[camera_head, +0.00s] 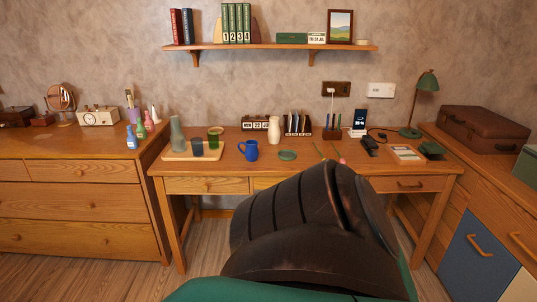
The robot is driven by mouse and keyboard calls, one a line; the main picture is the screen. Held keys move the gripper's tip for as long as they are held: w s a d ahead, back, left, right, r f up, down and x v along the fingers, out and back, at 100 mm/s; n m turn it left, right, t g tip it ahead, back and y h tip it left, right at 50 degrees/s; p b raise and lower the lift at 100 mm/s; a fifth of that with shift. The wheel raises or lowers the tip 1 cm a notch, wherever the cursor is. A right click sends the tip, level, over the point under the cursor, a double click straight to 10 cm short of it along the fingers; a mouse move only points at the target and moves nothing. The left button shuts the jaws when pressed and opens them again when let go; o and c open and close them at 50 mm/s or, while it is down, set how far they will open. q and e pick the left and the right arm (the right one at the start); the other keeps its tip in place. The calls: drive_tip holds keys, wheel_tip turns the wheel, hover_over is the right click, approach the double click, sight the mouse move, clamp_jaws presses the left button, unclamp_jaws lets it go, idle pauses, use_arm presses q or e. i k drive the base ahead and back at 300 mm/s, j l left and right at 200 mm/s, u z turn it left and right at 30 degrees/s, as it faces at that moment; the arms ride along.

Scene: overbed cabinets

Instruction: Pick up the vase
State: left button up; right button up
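A small cream vase (274,130) stands upright towards the back of the wooden desk (225,168). It is behind and right of a blue mug (249,151), with a small gap between them. Its front shows unobstructed. Neither of my grippers is in view, so I cannot see what they hold.
A tray (179,156) with a grey-green carafe (177,134) and cups is left of the mug. A green round coaster (287,156) lies in front of the vase. A slotted rack (298,125) stands right of it. A large dark curved object (300,225) fills the foreground.

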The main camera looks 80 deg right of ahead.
sight(274, 133)
drive_tip(key=z, duration=3.05)
